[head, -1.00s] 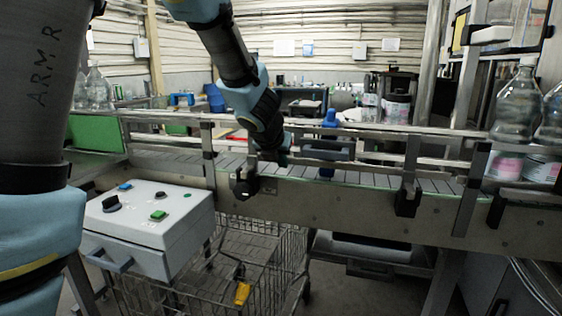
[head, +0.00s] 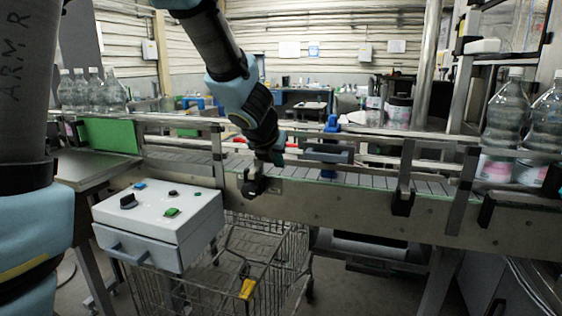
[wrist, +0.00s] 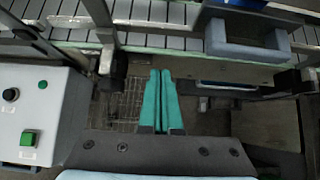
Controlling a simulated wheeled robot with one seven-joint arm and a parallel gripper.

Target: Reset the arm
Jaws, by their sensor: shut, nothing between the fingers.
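My gripper (wrist: 165,100) shows in the wrist view with its two green fingers side by side, shut and empty. They point toward the conveyor's near side. In the head view my gripper (head: 272,157) hangs from my arm at the conveyor's near rail, and its fingertips are partly hidden there. The conveyor (head: 330,205) runs across the picture with grey slats and metal rails. A blue device (head: 328,155) stands on the conveyor just right of my gripper; its blue body also shows in the wrist view (wrist: 246,45).
A white control box (head: 160,222) with a black knob and green button stands at the front left, above a wire cart (head: 262,262). Clear bottles stand at the left (head: 92,90) and right (head: 508,112). A dark bracket (head: 402,200) sticks out from the conveyor's front.

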